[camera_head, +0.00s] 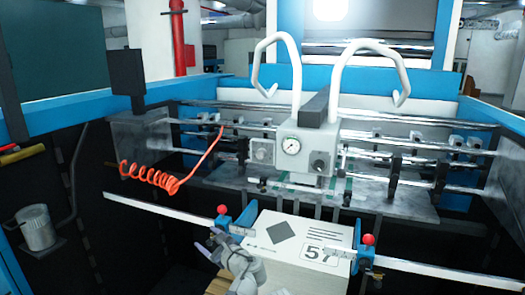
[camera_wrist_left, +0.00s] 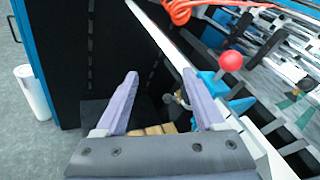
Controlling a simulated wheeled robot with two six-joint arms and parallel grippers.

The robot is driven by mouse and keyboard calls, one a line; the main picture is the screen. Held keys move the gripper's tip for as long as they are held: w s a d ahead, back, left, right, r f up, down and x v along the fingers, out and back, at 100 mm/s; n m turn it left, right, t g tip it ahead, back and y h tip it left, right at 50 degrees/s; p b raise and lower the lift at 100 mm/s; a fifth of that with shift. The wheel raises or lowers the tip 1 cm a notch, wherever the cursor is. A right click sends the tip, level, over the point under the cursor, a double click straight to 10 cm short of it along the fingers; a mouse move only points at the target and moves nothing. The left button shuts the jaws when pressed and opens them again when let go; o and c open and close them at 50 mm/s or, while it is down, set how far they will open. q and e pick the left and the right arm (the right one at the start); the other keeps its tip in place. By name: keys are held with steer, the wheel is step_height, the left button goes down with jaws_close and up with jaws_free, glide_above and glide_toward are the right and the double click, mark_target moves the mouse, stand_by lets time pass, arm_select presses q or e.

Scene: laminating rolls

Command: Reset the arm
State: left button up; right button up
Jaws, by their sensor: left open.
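My left gripper (camera_head: 213,243) is at the bottom middle of the head view, just left of a white stack (camera_head: 283,265) with a dark diamond and the number 57 on its top. In the left wrist view the two purple-grey fingers of the left gripper (camera_wrist_left: 160,78) stand wide apart with nothing between them. A blue clamp with a red knob (camera_head: 222,210) is close to the gripper; its red knob also shows in the left wrist view (camera_wrist_left: 230,61). My right gripper is in neither view.
A metal rail (camera_head: 165,208) runs beside the gripper. A second red-knobbed clamp (camera_head: 367,240) is at the stack's right. A coiled orange hose (camera_head: 150,178) hangs from the machine with a gauge (camera_head: 292,146).

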arm_select(q)
steer(key=s+a+f+n+g+h, duration=0.3)
steer(key=s+f+n+g, duration=0.2)
steer(key=s+f+n, duration=0.25)
steer(key=s+a+f+n+g+h, duration=0.2)
steer(key=s+f+n+g+h, duration=0.15)
steer(key=s+f+n, duration=0.45)
steer(key=s+d+f+n+g+h, duration=0.1)
steer(key=s+d+g, duration=0.1)
steer(key=s+d, duration=0.3)
steer(key=s+d+f+n+g+h, duration=0.1)
steer(key=s+d+n+h, duration=0.1)
steer(key=s+d, duration=0.4)
steer(key=d, duration=0.4)
steer(key=shift+d+f+g, duration=0.35)
steer(key=shift+d+f, duration=0.05)
steer(key=shift+c, duration=0.2)
stand_by(0.7)
